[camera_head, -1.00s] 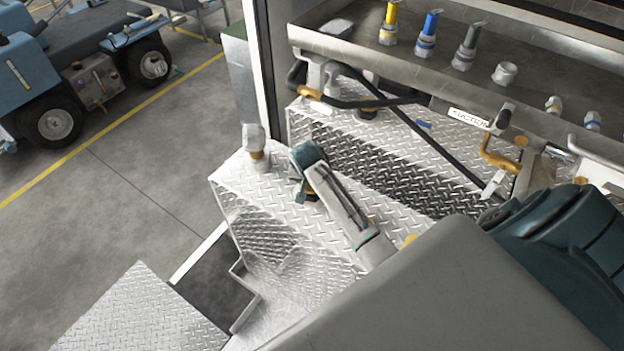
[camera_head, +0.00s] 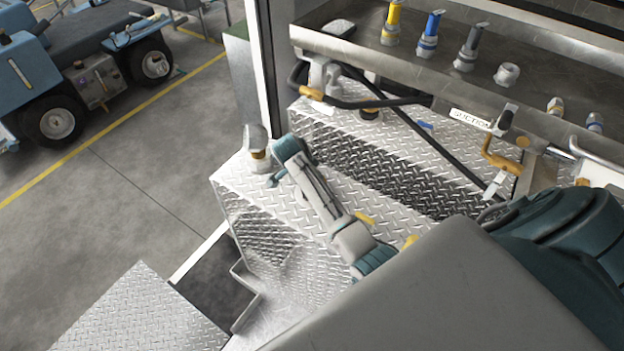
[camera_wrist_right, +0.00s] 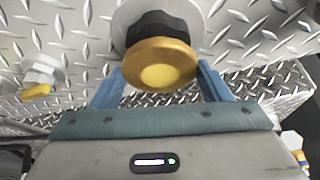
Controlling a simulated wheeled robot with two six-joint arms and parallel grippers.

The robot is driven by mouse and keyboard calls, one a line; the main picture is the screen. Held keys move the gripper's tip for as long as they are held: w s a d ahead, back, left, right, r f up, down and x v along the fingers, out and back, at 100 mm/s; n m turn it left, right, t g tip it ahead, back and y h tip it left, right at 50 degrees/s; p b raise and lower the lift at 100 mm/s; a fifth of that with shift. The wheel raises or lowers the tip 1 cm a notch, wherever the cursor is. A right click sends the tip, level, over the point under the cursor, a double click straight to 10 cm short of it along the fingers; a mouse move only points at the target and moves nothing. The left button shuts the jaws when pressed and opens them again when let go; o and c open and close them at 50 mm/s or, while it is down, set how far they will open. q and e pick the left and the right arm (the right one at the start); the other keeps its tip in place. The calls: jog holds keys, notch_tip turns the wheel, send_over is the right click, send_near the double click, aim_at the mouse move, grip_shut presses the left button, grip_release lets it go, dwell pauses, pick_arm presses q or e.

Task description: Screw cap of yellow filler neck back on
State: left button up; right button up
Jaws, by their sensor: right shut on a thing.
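My right gripper (camera_head: 272,168) is beside a filler neck (camera_head: 258,150) with a grey top and gold-brown collar at the left corner of the diamond-plate step. In the right wrist view, a round gold cap (camera_wrist_right: 158,66) faces the camera between the two blue fingers of this gripper (camera_wrist_right: 160,82), which are shut on its sides. A black ribbed part (camera_wrist_right: 160,25) and a pale round flange lie behind the cap. I cannot tell whether the cap touches the black part or is seated on it. My left gripper is not in view.
A metal tray (camera_head: 460,75) with yellow, blue and grey nozzles stands at the back right. A dark hose (camera_head: 410,123) crosses the plate below it. A pale fitting with a yellow part (camera_wrist_right: 40,75) is at left in the wrist view.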

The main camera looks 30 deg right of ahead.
dwell(0.3)
jog(key=shift+f+m+g, duration=0.1)
jog(key=shift+m+g, duration=0.4)
jog(key=shift+m, duration=0.8)
jog(key=o, duration=1.1)
jog(key=shift+o, duration=0.5)
jog(key=shift+r, duration=3.1)
